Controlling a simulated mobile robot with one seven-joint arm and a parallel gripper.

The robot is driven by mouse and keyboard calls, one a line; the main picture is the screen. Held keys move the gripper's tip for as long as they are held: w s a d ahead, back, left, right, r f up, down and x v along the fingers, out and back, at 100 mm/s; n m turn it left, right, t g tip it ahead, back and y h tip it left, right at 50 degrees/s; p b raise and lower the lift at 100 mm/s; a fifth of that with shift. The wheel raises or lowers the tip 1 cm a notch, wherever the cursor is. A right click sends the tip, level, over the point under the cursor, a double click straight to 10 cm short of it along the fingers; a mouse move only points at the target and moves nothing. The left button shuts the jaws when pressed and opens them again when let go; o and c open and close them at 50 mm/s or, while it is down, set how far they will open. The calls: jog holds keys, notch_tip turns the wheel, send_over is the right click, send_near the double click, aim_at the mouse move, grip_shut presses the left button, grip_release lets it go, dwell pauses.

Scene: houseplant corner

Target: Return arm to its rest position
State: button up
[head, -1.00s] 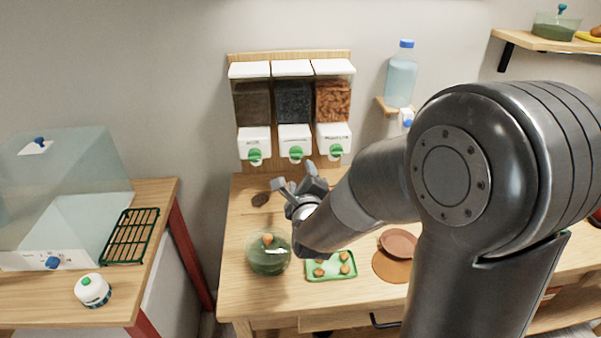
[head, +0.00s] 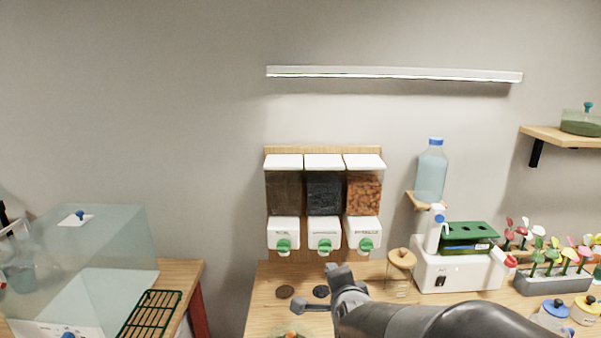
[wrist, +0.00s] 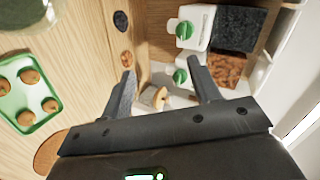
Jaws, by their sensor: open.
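My gripper (head: 316,288) shows low in the head view, over the wooden table (head: 262,318) and in front of the dispensers. Its two fingers are spread apart with nothing between them. In the wrist view my gripper (wrist: 160,70) is also open and empty, its fingers pointing toward the wall side of the table. My arm enters the head view from the bottom right edge, and most of it is out of view.
Three wall dispensers (head: 325,232) with green knobs stand behind my gripper. A cork-topped jar (head: 400,280) and a white machine (head: 460,275) are to the right. A green tray (wrist: 30,120) of several small pots shows in the wrist view. A clear box (head: 90,250) stands left.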

jog(key=s+d+r+n+g, duration=0.1)
jog(key=s+d+n+g, duration=0.2)
jog(key=s+n, duration=0.4)
jog(key=s+d+r+n+g+h, duration=0.1)
jog(key=s+d+n+g, duration=0.3)
jog(key=s, duration=1.1)
jog(key=r+n, duration=0.1)
jog(key=n, duration=0.2)
jog(key=shift+s+r+n, duration=0.15)
jog(key=shift+s+n, duration=0.1)
jog(key=shift+n, duration=0.05)
jog(key=shift+c, duration=0.5)
dwell(0.5)
